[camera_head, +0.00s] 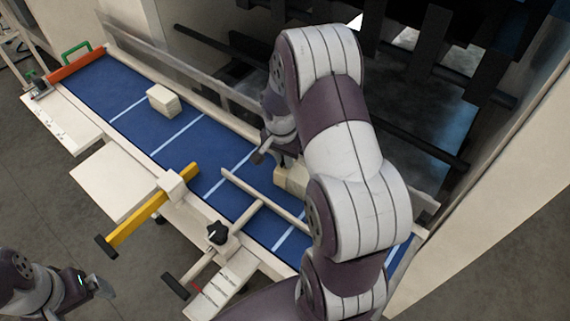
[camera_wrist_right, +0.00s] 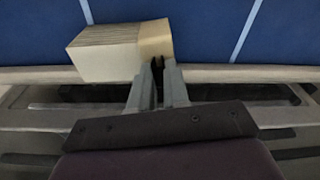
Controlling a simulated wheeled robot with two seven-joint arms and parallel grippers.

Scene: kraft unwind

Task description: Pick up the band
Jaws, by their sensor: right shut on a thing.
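A cream block (camera_head: 291,180) sits on the blue table beside my right gripper (camera_head: 285,157), partly hidden by my right arm. In the right wrist view the block has a ridged left part (camera_wrist_right: 104,50) and a smooth tan band (camera_wrist_right: 156,40) around its right end. My right gripper's fingers (camera_wrist_right: 157,72) are close together at the near lower edge of the tan band and shut on it; the fingertips' grip is small and dark. My left gripper (camera_head: 98,285) is at the lower left, away from the table, and its jaw opening is unclear.
A second cream block (camera_head: 163,101) lies farther left on the blue table (camera_head: 100,85). A yellow bar (camera_head: 150,212) and a cream T-shaped bar (camera_head: 262,196) reach over the near edge. A rail runs along the far edge. The blue surface between the blocks is mostly clear.

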